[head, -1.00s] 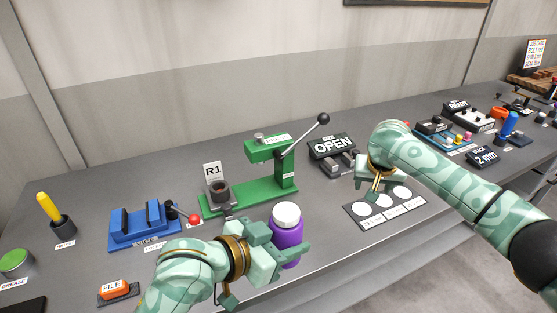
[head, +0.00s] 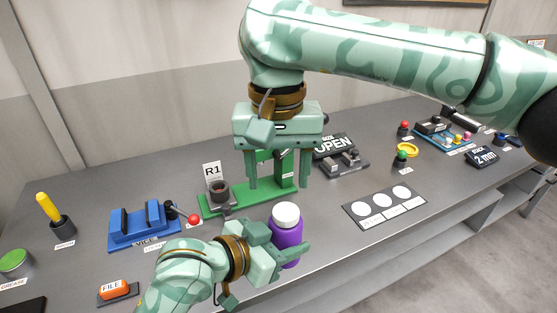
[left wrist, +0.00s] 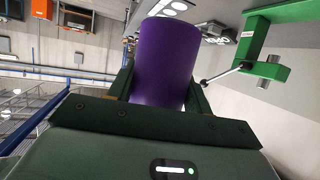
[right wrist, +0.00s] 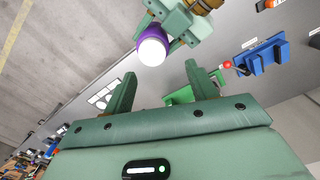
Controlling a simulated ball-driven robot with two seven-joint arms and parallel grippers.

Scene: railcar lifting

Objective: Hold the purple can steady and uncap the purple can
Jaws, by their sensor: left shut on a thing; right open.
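The purple can (head: 287,246) with its white cap (head: 286,215) is upright near the front edge of the bench in the head view. My left gripper (head: 291,248) is shut on the can's body from the left. The can's purple side fills the middle of the left wrist view (left wrist: 167,62), between the two fingers. My right gripper (head: 278,186) is open and empty, fingers pointing down, above and behind the can. In the right wrist view, the white cap (right wrist: 152,52) shows beyond the open fingers (right wrist: 163,88), apart from them.
A green press (head: 232,199) labelled R1 stands behind the can, partly hidden by my right gripper. A blue vise (head: 142,226) with a red-knobbed lever is at left. A plate with white circles (head: 384,207) lies at right. An OPEN sign (head: 335,145) stands farther back.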

